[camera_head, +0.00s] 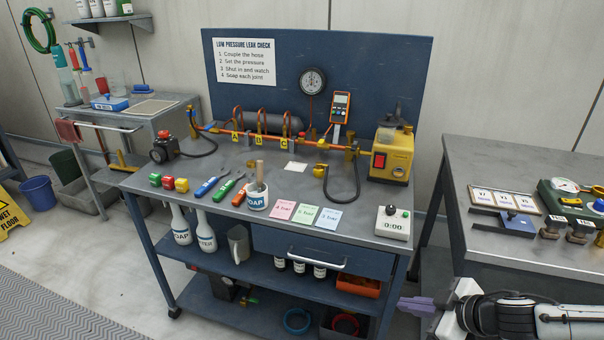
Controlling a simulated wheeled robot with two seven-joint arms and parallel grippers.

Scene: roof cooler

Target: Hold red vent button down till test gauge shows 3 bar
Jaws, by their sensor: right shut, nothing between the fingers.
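A round dial gauge (313,82) with a pale face hangs on the blue back panel; its needle is too small to read. An orange handheld meter (341,106) hangs to its right. A red-topped dark regulator (164,148) stands at the bench's left end. The yellow pump (391,152) has a red switch (379,160). My right gripper (402,304) is shut and empty, low at the right, beside the bench's right end and away from the gauge and pipes. My left gripper is out of view.
On the bench (340,238) stand a soap pot (257,201), coloured cards (305,214) and a timer box (393,223).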

